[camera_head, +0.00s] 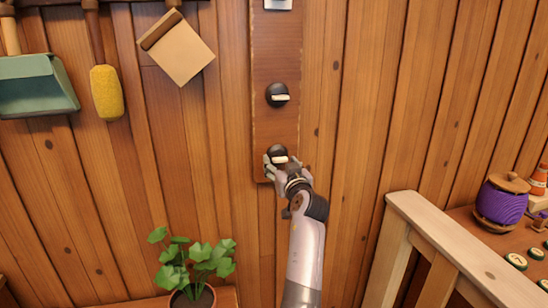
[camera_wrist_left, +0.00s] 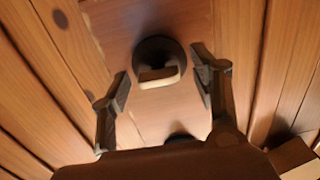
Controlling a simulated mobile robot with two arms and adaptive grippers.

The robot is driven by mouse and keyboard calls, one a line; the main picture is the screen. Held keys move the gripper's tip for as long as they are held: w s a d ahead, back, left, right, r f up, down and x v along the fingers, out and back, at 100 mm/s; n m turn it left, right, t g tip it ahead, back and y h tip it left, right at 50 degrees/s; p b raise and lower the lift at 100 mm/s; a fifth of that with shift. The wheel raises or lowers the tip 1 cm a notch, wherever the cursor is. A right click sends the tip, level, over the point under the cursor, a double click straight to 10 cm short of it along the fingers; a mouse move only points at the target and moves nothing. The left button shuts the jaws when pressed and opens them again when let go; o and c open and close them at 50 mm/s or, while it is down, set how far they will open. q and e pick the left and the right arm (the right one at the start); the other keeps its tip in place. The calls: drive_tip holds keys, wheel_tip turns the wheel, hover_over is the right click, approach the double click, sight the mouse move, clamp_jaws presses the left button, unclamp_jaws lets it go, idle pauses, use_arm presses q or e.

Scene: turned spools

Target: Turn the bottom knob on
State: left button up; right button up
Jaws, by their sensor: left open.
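The bottom knob (camera_head: 277,152) is a dark round knob with a pale bar, low on a dark wooden board (camera_head: 275,125) on the wall. The pale bar looks roughly level. My left gripper (camera_head: 285,168) is at this knob, with its arm coming from below. In the left wrist view the knob (camera_wrist_left: 160,58) lies between the two spread fingers of the gripper (camera_wrist_left: 161,68), with a visible gap on each side. The gripper is open and holds nothing. My right gripper is not in view.
A similar knob (camera_head: 277,94) sits higher on the board, with a light plate (camera_head: 278,4) above it. A dustpan (camera_head: 36,85), a yellow brush (camera_head: 106,92) and a tan square tool (camera_head: 178,50) hang at left. A plant (camera_head: 195,262) stands below; a wooden table (camera_head: 455,250) is at right.

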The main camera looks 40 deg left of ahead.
use_arm(q)
drive_tip(key=shift+w+a, duration=0.15)
drive_tip(key=shift+w, duration=0.05)
drive_tip(key=shift+r, duration=0.15)
drive_tip(key=shift+c, duration=0.7)
drive_tip(key=c, duration=0.9)
drive_tip(key=shift+c, duration=0.6)
